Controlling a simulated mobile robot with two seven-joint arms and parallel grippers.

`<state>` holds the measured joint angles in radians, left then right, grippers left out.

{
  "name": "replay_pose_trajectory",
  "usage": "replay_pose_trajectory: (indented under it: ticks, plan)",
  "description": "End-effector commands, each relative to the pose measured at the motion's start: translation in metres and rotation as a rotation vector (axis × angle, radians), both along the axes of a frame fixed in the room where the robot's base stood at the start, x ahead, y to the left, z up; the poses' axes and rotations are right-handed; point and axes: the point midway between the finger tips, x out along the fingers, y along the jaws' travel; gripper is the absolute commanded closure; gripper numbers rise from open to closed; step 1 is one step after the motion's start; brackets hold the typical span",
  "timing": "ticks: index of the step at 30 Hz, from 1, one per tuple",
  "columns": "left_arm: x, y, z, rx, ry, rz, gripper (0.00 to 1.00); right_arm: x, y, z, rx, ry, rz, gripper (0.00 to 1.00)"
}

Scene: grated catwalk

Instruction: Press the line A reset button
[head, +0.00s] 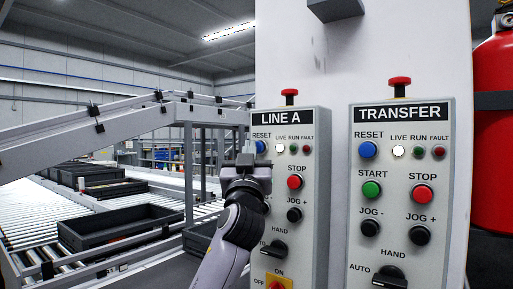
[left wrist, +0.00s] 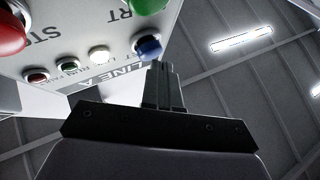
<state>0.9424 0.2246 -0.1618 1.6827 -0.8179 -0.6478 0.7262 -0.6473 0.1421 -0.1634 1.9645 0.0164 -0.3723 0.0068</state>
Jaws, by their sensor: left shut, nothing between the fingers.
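The LINE A panel (head: 311,240) is a grey box on a white column. Its blue RESET button (head: 261,147) is at the upper left, partly behind my gripper, and shows in the left wrist view (left wrist: 147,45). My left gripper (head: 245,159) is shut and empty, in front of the panel's left edge. In the left wrist view its closed fingers (left wrist: 159,66) end close to the blue button; I cannot tell whether they touch it. The white LIVE lamp is lit. My right gripper is not in view.
The TRANSFER panel (head: 401,265) stands to the right with its own blue RESET button (head: 368,150). Red mushroom buttons top both panels. LINE A's red STOP button (head: 295,182) is nearby. A conveyor with black trays (head: 120,212) is at left, a red cylinder (head: 494,130) at right.

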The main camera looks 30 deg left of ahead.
Motion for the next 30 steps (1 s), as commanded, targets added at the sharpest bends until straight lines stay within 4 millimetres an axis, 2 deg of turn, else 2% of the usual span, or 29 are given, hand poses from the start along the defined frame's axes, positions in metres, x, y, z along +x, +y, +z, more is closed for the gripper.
replay_pose_trajectory:
  ticks: [6,17,30]
  plan:
    - [-0.009,0.001,0.0,0.0,0.0,0.0,1.0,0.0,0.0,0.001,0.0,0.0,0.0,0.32]
    - [-0.011,0.001,0.0,0.001,-0.001,0.001,1.0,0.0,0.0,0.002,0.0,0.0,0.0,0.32]
    - [-0.052,0.004,0.001,0.001,-0.001,0.001,1.0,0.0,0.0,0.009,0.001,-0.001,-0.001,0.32]
